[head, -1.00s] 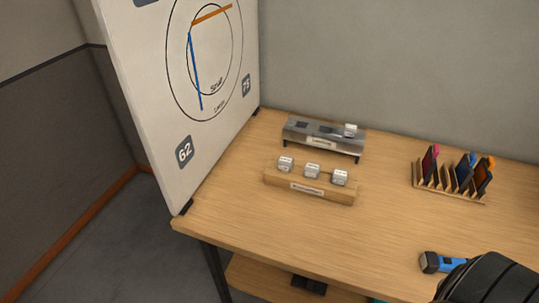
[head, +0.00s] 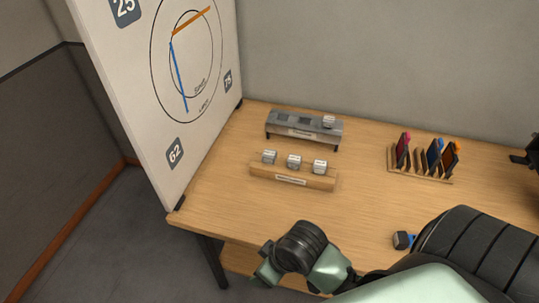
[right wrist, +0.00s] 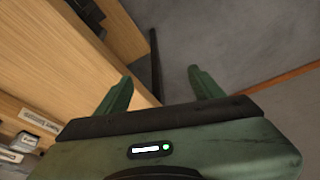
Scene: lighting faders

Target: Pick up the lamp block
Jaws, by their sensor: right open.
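Several small pale cube blocks are in the head view. Three, the left one (head: 269,157), the middle one (head: 294,162) and the right one (head: 320,167), sit in a row on a wooden holder (head: 265,175). Another block (head: 328,121) sits at the right end of a grey metal rack (head: 290,128). I cannot tell which is the lamp block. My right gripper (head: 264,276) is at the table's front edge, short of the holder, largely hidden by its wrist. In the right wrist view my right gripper (right wrist: 160,78) is open and empty. My left gripper is not in view.
A slotted wooden stand (head: 430,178) holds several coloured cards at the right. A blue and black torch (head: 403,240) is partly hidden by my arm. A white board (head: 150,110) with circles stands at the table's left edge. Bare tabletop (head: 365,200) lies between.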

